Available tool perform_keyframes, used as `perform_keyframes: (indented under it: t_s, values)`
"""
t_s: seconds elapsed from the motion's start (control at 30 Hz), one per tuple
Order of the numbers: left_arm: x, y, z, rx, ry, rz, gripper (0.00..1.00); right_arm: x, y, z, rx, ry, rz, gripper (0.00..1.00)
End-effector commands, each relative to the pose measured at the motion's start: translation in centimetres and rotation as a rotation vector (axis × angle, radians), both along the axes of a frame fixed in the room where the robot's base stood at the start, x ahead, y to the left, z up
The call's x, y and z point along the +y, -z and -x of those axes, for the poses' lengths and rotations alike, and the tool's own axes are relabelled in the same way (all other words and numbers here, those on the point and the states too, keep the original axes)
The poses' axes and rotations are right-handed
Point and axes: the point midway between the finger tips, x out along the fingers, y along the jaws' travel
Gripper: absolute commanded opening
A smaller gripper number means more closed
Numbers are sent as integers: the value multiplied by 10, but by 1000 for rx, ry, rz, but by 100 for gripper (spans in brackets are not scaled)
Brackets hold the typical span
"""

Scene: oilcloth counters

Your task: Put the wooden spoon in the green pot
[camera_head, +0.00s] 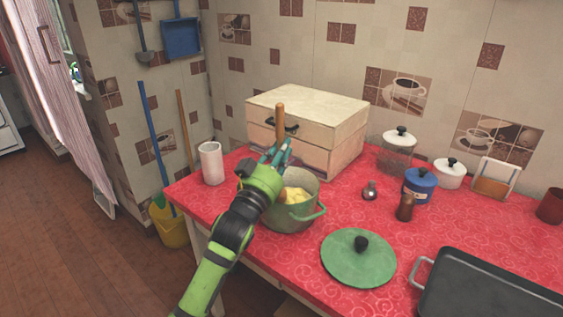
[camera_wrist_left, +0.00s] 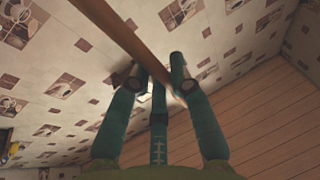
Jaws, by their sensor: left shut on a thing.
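The wooden spoon (camera_head: 281,118) is held roughly upright above the green pot (camera_head: 297,217), its handle pointing up. My left gripper (camera_head: 277,151) is shut on the spoon. In the left wrist view, the spoon (camera_wrist_left: 128,40) runs slantwise down to the fingertips (camera_wrist_left: 162,82). The pot stands near the counter's front edge with pale yellow chunks (camera_head: 295,195) inside. My gripper and wrist hide part of the pot's left side and the spoon's lower part. I cannot tell whether the spoon touches the contents. My right gripper is not in view.
A green lid (camera_head: 358,258) lies right of the pot, beside a black roasting pan (camera_head: 487,292). A wooden drawer box (camera_head: 338,113) stands behind the pot. A white cylinder (camera_head: 211,163) stands to the left. Jars, including a blue one (camera_head: 420,186), stand at the right.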

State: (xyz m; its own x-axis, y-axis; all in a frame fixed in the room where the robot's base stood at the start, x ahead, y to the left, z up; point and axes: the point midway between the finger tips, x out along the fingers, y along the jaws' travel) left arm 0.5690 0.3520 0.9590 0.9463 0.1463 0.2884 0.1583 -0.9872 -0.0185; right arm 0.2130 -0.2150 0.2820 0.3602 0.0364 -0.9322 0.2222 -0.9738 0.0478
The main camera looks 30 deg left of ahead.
Motion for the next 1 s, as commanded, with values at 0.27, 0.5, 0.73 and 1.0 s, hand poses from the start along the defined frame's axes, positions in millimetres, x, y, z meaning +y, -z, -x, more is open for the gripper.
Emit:
perform_keyframes:
  t_s: [0.27, 0.5, 0.73, 1.0]
  values:
    - [-1, 24, 0, -2, 0, 1, 0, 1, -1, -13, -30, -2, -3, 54]
    - [-1, 26, 0, 0, 0, 0, 0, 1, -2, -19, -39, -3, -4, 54]
    - [-1, 27, 0, 1, 0, 0, 44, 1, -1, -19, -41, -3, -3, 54]
    - [-1, 25, 0, 0, 0, 0, 44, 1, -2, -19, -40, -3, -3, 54]
